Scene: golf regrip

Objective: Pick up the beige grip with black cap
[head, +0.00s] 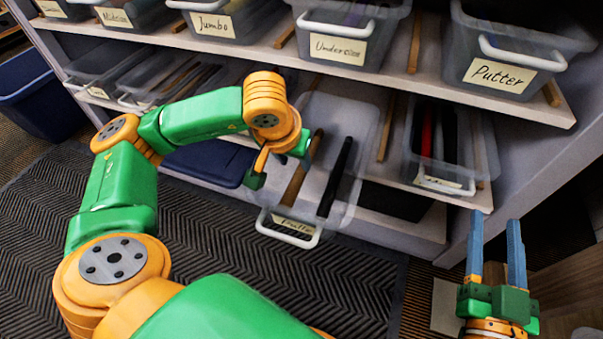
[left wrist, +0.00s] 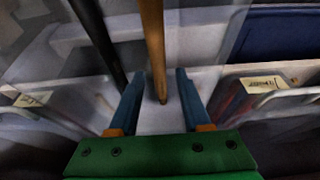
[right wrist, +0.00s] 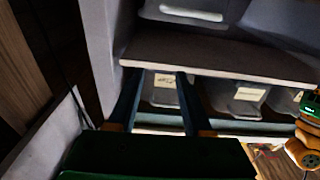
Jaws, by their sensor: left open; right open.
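The beige grip (head: 298,178) lies in the clear bin pulled out from the lower shelf; its upper end looks dark in the head view. A black grip (head: 337,176) lies to its right in the same bin. My left gripper (left wrist: 161,74) is open, and the beige grip (left wrist: 153,40) shows between its fingers in the left wrist view, with no visible finger contact. In the head view my left arm partly hides that gripper's fingers. The black grip (left wrist: 97,38) is left of the fingers there. My right gripper (head: 495,218) is open and empty, away from the bin.
The pulled-out clear bin (head: 352,212) has a white handle and label at its front. Upper bins (head: 342,28) and a lower bin (head: 438,170) with red and black items stand on the shelves. A dark blue container (head: 35,98) stands at left. The patterned mat (head: 300,292) is clear.

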